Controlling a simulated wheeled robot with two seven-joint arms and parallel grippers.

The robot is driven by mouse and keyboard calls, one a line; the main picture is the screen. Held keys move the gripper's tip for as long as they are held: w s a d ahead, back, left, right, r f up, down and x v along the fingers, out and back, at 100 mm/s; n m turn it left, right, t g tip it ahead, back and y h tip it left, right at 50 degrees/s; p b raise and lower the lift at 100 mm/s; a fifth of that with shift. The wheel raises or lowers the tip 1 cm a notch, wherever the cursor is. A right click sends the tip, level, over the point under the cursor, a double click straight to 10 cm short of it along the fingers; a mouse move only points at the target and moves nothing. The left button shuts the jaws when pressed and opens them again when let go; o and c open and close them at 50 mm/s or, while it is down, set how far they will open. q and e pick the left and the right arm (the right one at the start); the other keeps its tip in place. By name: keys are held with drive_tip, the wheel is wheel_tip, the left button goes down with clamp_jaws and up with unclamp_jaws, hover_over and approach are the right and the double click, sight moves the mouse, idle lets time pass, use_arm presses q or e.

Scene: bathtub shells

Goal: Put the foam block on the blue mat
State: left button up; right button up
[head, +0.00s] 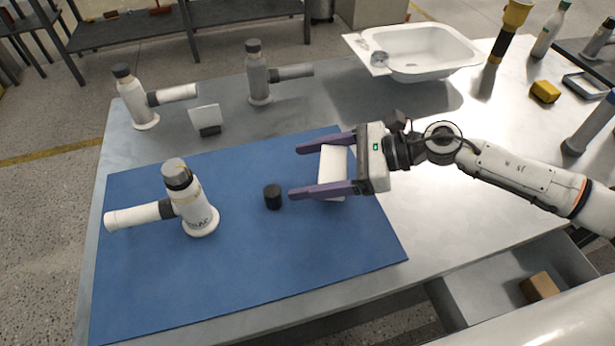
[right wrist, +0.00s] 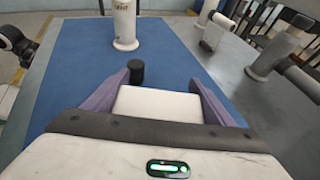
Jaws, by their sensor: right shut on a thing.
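A white block (head: 333,170), which looks like the foam block, sits between the purple fingers of my right gripper (head: 320,173). My right gripper is shut on it, over the right part of the blue mat (head: 250,280). In the right wrist view the white block (right wrist: 157,103) fills the space between the fingers, with the mat (right wrist: 75,60) beyond. I cannot tell whether the block touches the mat or hangs just above it. My left gripper is not in view.
A small black cylinder (head: 272,196) stands on the mat close to the fingertips. A white bottle-like fixture (head: 196,205) stands on the mat's left. Two similar fixtures and a small white-faced stand (head: 206,119) are behind. A white basin (head: 425,50) is at the back. An open drawer holds a brown block (head: 539,286).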

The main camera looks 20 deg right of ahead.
sight(309, 179)
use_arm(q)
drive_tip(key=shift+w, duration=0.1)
use_arm(e)
drive_tip(key=shift+f, duration=1.5)
drive_tip(key=shift+f+b, duration=0.25)
drive_tip(key=shift+b, duration=0.1)
drive_tip(key=o, duration=1)
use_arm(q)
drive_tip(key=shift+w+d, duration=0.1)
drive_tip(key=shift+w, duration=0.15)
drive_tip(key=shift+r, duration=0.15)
use_arm(e)
drive_tip(key=shift+r, duration=0.2)
drive_tip(key=shift+d+r+p, duration=0.1)
drive_tip(key=shift+r+p, duration=0.1)
drive_tip(key=shift+p, duration=0.2)
drive_tip(key=b+v, duration=0.2)
drive_tip(key=v, duration=0.8)
drive_tip(key=shift+s+d, duration=0.15)
drive_tip(key=shift+d, duration=0.3)
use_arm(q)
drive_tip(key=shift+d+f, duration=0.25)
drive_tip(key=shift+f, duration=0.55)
use_arm(e)
drive_tip(key=shift+s+d+r, duration=0.15)
drive_tip(key=shift+d+r, duration=0.15)
drive_tip(key=shift+d, duration=0.05)
